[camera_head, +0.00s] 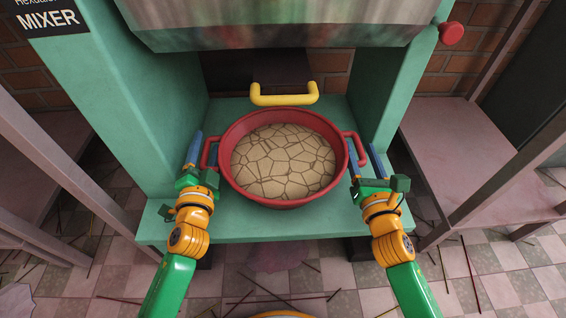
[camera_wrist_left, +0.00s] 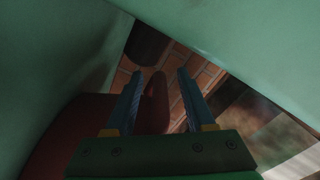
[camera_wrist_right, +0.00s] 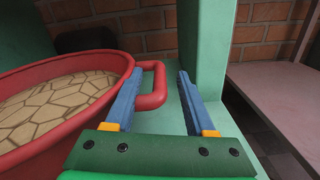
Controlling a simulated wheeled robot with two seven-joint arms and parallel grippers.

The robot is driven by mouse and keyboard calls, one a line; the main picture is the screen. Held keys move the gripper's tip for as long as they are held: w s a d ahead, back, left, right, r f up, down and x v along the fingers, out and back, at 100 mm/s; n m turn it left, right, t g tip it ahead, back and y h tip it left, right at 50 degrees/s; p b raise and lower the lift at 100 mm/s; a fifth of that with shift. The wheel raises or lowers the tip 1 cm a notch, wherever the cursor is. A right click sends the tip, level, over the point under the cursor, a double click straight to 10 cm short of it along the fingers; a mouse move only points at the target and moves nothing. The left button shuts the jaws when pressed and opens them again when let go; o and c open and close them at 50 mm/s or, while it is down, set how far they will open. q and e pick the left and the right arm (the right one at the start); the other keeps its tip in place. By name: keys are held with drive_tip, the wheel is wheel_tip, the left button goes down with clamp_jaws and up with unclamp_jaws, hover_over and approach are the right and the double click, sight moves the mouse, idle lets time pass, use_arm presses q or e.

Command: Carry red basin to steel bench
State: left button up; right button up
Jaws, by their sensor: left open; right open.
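The red basin (camera_head: 284,203) stands on the green shelf of the mixer, filled with a cracked tan material (camera_head: 283,162). It has a red handle on each side. My left gripper (camera_head: 194,150) is at the left handle (camera_head: 207,152); in the left wrist view the handle (camera_wrist_left: 155,100) lies between the open fingers. My right gripper (camera_head: 367,161) is at the right handle (camera_head: 357,148); in the right wrist view the handle (camera_wrist_right: 155,85) reaches between the open fingers, close to the left finger. No steel bench can be identified for certain.
The green mixer (camera_head: 117,103) has walls left and right of the basin and a hood above. A yellow handle (camera_head: 284,98) is behind the basin. Pinkish benches stand at left and right (camera_head: 470,160). Thin sticks (camera_head: 280,298) lie on the tiled floor.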

use_arm(q)
drive_tip(key=shift+w, duration=0.1)
use_arm(e)
drive_tip(key=shift+w, duration=0.1)
use_arm(q)
clamp_jaws()
use_arm(e)
clamp_jaws()
idle(1.0)
